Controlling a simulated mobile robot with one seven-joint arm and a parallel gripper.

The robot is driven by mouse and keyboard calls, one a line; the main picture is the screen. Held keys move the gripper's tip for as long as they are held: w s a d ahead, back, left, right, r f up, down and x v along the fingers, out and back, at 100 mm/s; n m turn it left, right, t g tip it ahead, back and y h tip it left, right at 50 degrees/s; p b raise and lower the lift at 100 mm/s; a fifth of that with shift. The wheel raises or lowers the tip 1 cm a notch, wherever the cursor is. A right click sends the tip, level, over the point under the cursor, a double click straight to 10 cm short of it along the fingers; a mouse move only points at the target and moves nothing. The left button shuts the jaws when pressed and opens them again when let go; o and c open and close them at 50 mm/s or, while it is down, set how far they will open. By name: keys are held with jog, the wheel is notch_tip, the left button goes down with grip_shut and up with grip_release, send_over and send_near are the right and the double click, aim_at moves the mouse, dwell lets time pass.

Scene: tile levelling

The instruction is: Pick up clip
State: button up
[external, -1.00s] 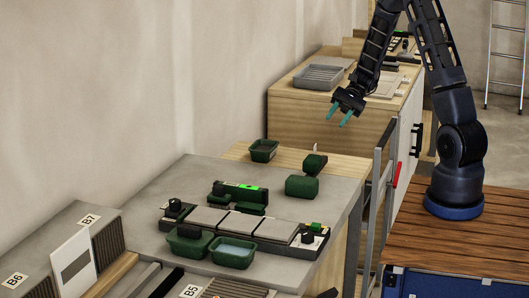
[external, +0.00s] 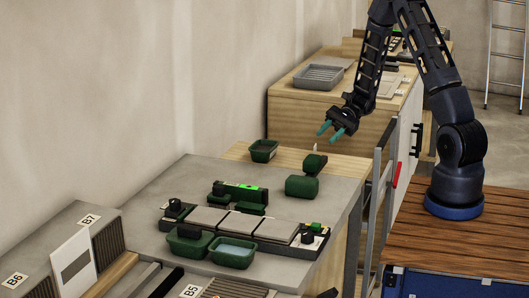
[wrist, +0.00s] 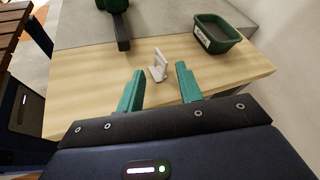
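The clip (wrist: 158,66) is a small white piece standing on the light wooden board in the wrist view. It lies just beyond my fingertips and between their lines. In the external view a tiny pale speck beside the dark green tool may be it, too small to be sure. My gripper (external: 330,130) is open and empty, with teal fingers. It hangs above and behind the wooden end of the table in the external view. In the wrist view the two fingers (wrist: 158,78) stand apart, with nothing between their tips.
A dark green bin (wrist: 217,36) stands right of the clip and also shows in the external view (external: 263,151). A green tool with a dark handle (wrist: 122,30) lies to the clip's left. Bare wood (wrist: 90,75) lies around the clip. Grey tiles (external: 243,224) sit farther along the table.

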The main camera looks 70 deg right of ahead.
jog(key=x, duration=0.5)
jog(key=shift+d, duration=0.1)
grip_shut()
